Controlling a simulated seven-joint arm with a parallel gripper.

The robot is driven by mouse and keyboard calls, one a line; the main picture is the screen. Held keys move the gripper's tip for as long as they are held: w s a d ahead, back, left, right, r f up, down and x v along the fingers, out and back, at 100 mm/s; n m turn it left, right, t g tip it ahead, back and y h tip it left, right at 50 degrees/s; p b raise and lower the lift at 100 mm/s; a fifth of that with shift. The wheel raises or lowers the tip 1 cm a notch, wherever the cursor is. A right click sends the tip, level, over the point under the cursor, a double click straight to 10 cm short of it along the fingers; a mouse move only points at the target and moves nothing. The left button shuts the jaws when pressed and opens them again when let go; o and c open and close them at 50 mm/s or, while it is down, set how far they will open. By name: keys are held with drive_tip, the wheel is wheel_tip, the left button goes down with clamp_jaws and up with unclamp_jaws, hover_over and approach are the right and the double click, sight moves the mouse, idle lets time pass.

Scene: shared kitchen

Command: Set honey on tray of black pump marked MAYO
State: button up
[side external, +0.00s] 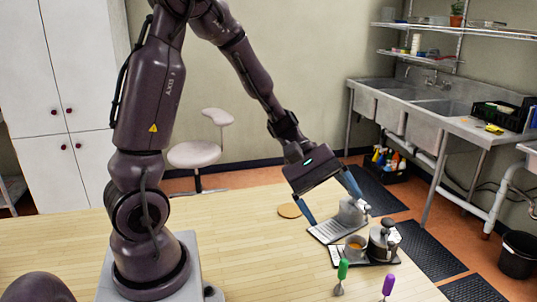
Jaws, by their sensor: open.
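My gripper (340,216) is open, pointing down over the far side of the work table. Its fingers are on either side of a pale grey item (351,213), which stands on a ridged grey tray (325,232); I cannot tell whether they touch it. Nearer the camera, a black tray (370,262) carries a cup with amber-brown contents (355,244) and a dark grey container with a knobbed top (380,243), which may be a pump. No MAYO marking can be read. I cannot tell for sure which item is the honey.
A green-handled tool (342,275) and a purple-handled tool (388,286) stand at the table's near edge. A round wooden disc (289,210) lies left of the ridged tray. The wooden table (230,255) is clear on the left. Sinks (415,115) stand beyond.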

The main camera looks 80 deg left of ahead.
drive_tip(key=s+r+m+t+y, duration=0.1)
drive_tip(key=s+r+m+y, duration=0.8)
drive_tip(key=m, duration=0.6)
wheel_tip(320, 180, up, 2)
drive_tip(key=s, duration=0.3)
drive_tip(key=shift+t+y, duration=0.4)
